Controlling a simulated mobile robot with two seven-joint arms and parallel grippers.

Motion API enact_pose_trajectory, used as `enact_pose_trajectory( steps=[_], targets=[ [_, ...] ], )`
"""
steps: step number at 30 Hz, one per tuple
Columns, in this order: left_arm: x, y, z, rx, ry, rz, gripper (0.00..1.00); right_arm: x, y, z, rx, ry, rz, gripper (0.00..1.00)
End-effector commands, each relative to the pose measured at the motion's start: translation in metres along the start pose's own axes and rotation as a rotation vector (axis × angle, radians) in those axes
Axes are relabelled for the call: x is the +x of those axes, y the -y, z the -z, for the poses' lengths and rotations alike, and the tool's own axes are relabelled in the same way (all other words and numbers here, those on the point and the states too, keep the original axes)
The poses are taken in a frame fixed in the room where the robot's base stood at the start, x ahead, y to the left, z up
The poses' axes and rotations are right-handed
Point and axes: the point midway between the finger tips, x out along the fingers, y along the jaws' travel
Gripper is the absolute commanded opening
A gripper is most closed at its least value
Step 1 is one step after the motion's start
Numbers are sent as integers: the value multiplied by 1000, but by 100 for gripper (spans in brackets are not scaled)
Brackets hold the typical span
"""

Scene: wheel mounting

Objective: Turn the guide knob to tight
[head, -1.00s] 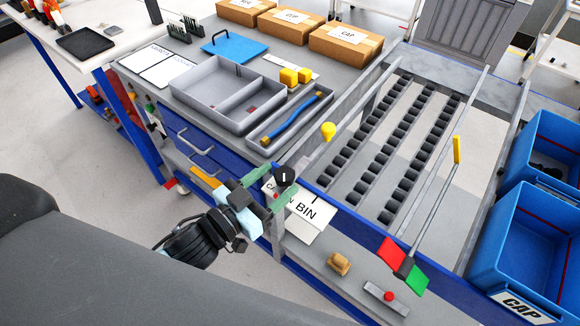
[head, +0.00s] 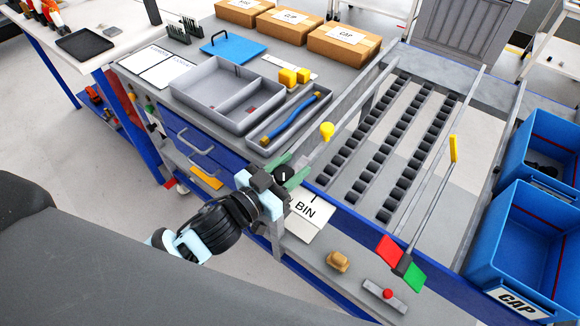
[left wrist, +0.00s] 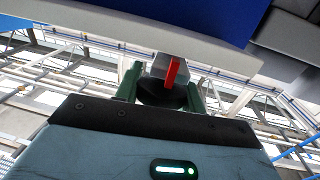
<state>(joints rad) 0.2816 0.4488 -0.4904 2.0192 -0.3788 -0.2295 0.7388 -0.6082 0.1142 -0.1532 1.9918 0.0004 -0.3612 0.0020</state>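The guide knob (head: 283,176) is black with a white mark, at the front edge of the workbench in the middle of the head view. My left gripper (head: 287,175) is at the knob, with its green fingers on either side of it. In the left wrist view the dark knob (left wrist: 160,96) sits between the two green fingers (left wrist: 161,88), with a grey block and a red strip (left wrist: 172,72) behind it. Any gap between fingers and knob is too small to make out. The knob's tight marking is not readable. My right gripper is not in view.
A white BIN label (head: 308,215) is just right of the knob. A grey tray (head: 205,97) and a roller track (head: 375,150) lie behind. A tan block (head: 338,261) sits on the lower ledge.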

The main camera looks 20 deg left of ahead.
Motion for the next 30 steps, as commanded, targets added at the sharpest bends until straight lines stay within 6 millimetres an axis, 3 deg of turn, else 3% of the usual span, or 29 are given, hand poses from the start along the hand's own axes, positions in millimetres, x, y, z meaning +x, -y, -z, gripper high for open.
enact_pose_trajectory(
  steps=[3, 14, 22, 30],
  targets=[
    [0, 0, 0, 0, 0, -1, 16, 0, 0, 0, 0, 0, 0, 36],
    [0, 0, 2, 12, 0, -76, 16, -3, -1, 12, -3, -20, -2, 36],
    [0, -2, 4, 34, 2, -264, 16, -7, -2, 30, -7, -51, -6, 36],
    [-1, -5, 1, 48, 5, -460, 16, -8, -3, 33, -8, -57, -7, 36]
  ],
)
